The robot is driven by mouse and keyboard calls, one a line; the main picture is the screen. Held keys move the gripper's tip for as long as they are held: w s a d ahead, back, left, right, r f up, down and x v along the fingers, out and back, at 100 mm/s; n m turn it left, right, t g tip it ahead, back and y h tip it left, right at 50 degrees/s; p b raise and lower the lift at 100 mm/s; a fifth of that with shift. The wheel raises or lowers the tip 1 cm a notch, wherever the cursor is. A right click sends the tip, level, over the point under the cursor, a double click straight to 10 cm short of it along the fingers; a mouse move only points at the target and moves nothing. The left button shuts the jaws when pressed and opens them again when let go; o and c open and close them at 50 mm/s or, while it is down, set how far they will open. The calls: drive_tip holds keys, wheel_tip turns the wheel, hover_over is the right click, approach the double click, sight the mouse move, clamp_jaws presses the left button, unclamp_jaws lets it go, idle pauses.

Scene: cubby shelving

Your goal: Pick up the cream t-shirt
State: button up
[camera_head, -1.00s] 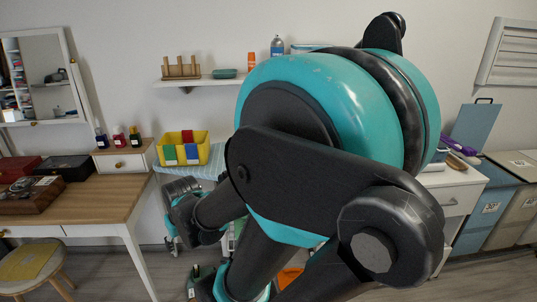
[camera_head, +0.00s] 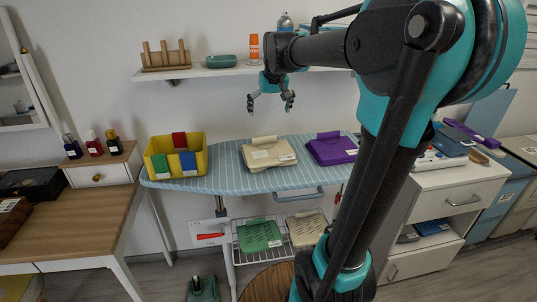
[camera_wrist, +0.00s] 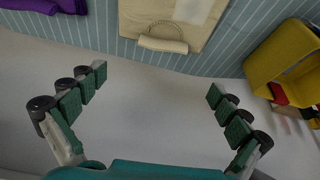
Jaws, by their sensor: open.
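The cream t-shirt (camera_head: 268,153) lies folded flat on the blue striped ironing board (camera_head: 222,178), between the yellow bin and a purple folded garment. In the wrist view the cream t-shirt (camera_wrist: 190,18) shows at the top middle, with a rolled edge facing me and a pale label on it. My gripper (camera_head: 270,105) is open and empty, in the air above the cream t-shirt, fingers pointing down. In the wrist view my gripper's fingers (camera_wrist: 157,88) are spread wide, with nothing between them. A second cream folded garment (camera_head: 307,228) lies on the rack under the board.
A yellow bin (camera_head: 150,158) with coloured items stands at the board's left. The purple garment (camera_head: 332,148) lies to the right. A wall shelf (camera_head: 215,72) is behind my gripper. A green garment (camera_head: 258,236) lies on the lower rack. A white cabinet (camera_head: 440,200) stands at right.

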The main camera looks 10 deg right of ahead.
sight(265, 137)
drive_tip(key=x, duration=1.3)
drive_tip(key=shift+a+f, duration=0.25)
drive_tip(key=shift+f, duration=0.05)
drive_tip(key=c, duration=1.5)
